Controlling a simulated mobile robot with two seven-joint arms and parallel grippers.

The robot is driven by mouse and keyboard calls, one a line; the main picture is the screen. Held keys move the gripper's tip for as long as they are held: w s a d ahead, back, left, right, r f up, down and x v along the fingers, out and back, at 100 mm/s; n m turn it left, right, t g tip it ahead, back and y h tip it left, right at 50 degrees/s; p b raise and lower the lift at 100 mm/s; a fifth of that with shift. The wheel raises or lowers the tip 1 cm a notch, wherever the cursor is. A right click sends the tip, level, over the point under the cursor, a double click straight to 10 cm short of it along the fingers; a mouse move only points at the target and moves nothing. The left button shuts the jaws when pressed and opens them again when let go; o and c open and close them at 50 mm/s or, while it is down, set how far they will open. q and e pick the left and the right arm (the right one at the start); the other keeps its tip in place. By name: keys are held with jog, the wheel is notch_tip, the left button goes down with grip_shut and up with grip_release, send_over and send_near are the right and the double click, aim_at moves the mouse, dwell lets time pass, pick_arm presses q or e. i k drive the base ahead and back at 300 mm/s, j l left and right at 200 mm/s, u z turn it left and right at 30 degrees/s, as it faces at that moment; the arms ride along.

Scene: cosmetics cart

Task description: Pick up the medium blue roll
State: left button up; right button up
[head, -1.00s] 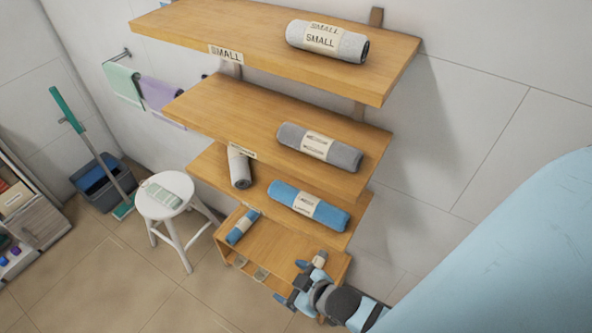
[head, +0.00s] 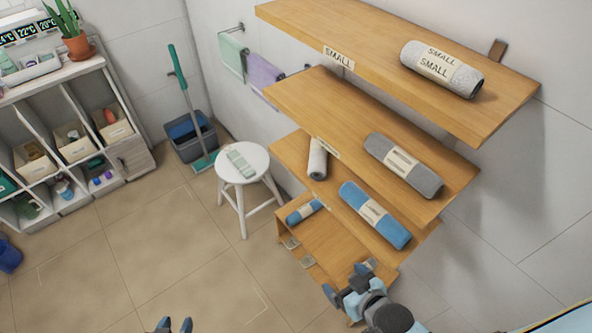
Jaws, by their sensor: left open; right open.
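A larger blue roll (head: 375,215) with a pale label band lies on the third shelf down (head: 425,234); its label is too small to read. A smaller blue roll (head: 304,211) with a label lies on the lowest shelf (head: 330,238). I cannot read which one is marked medium. My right gripper (head: 347,283) is open and empty at the front right of the lowest shelf, below and apart from the larger blue roll. My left gripper (head: 174,325) is open over the floor at the bottom edge, far from both rolls; only its tips show.
A speckled grey roll (head: 442,69) lies on the top shelf and a grey roll (head: 403,165) on the second. A white stool (head: 243,165) stands left of the shelves. The floor in front is clear.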

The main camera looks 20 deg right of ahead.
aim_at(302, 212)
jog(key=i+j+z, duration=0.15)
jog(key=z, duration=0.3)
jog(key=i+j+z, duration=0.1)
jog(key=z, duration=0.3)
jog(key=j+z, duration=0.45)
jog(key=i+j+z, duration=0.2)
jog(key=j, duration=0.3)
jog(key=j+z, duration=0.2)
jog(key=j, duration=1.4)
jog(key=i+j, duration=0.25)
jog(key=j, duration=0.15)
jog(key=i+j, duration=0.3)
jog(key=j+z, duration=0.05)
jog(key=j, duration=0.05)
